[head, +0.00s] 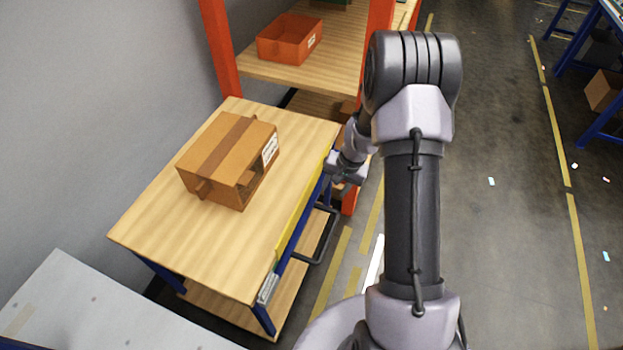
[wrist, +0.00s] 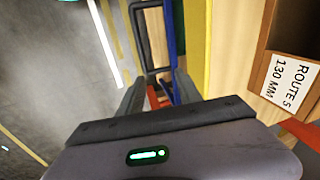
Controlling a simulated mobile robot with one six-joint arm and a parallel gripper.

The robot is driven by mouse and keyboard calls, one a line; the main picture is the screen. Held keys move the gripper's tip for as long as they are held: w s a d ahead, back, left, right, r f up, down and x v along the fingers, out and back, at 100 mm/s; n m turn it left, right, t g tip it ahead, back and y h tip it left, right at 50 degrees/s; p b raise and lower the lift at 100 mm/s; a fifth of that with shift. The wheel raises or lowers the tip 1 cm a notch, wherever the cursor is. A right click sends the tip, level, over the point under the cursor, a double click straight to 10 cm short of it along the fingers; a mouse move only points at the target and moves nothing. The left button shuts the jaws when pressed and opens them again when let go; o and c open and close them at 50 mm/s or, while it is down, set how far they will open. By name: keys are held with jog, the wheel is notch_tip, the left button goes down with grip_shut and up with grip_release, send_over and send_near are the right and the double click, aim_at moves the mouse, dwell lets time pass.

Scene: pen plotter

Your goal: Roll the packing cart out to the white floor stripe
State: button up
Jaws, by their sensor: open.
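The packing cart (head: 200,240) has a pale wooden top, blue legs, a lower shelf and a yellow strip along its right side. It stands by the grey wall. Its dark loop handle (head: 326,240) sticks out from the right side; it also shows in the wrist view (wrist: 137,38). The white floor stripe (head: 374,264) lies right of the cart, partly hidden by my arm; it also shows in the wrist view (wrist: 104,42). My gripper (wrist: 160,82) is open and empty beside the cart's right edge. The handle is beyond the fingertips, not between them.
A taped cardboard box (head: 228,160) with a white label sits on the cart top. An orange-posted shelf (head: 265,70) with an orange bin (head: 290,38) stands behind. A light grey surface (head: 90,310) is at front left. Open floor (head: 510,230) lies to the right.

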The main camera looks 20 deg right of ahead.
send_near(331, 233)
jog(key=shift+m+g, duration=0.4)
jog(key=f+b, duration=0.2)
jog(key=w+a+f+b, duration=0.1)
jog(key=f, duration=0.2)
jog(key=w+f+b, duration=0.1)
jog(key=f+b, duration=0.1)
jog(key=f, duration=0.1)
jog(key=shift+a+f+b, duration=0.15)
jog(key=shift+f+b, duration=0.05)
jog(key=shift+b, duration=0.1)
grip_shut()
